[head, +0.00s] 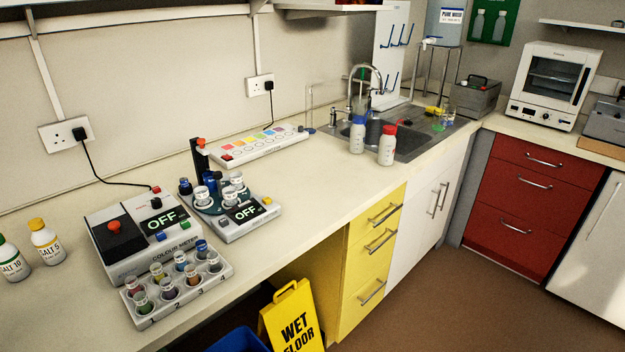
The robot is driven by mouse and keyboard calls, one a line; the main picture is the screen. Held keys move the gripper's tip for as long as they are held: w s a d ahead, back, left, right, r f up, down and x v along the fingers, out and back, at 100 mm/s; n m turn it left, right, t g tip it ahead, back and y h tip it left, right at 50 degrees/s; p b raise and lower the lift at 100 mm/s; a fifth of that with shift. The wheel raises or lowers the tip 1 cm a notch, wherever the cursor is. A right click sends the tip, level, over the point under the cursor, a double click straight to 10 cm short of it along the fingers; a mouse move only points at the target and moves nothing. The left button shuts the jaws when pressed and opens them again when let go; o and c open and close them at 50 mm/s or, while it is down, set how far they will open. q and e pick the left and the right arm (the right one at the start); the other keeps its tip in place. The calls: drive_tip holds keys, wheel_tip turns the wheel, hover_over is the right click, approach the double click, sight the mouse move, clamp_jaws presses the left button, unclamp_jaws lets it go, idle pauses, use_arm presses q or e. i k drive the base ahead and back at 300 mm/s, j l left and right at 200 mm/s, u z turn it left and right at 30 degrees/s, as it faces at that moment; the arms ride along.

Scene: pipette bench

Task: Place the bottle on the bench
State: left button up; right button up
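Several bottles stand upright on the pale bench (320,205). A white bottle with a red cap (387,148) stands near the bench's front edge by the sink. A white bottle with a blue cap (357,137) stands just left of it. At the far left are a yellow-capped bottle marked SALT 5 (46,242) and a green-capped bottle marked SALT 10 (11,261), partly cut off by the picture edge. I cannot tell which bottle the task means. Neither of my grippers is in view.
A colour meter (130,235), a vial rack (178,292) and a round device with an OFF display (243,222) take up the bench's left part. A strip of coloured pads (262,147) lies behind. The sink (411,140) is at the right. A wet floor sign (292,318) stands below.

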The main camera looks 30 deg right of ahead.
sight(323, 184)
drive_tip(key=i+l, duration=0.1)
drive_tip(key=l, duration=0.3)
drive_tip(key=i+l, duration=0.1)
drive_tip(key=l, duration=0.35)
drive_tip(key=i+l, duration=0.1)
drive_tip(key=l, duration=0.3)
drive_tip(key=i+l, duration=0.1)
drive_tip(key=l, duration=0.75)
drive_tip(key=i+l, duration=0.15)
drive_tip(key=l, duration=0.25)
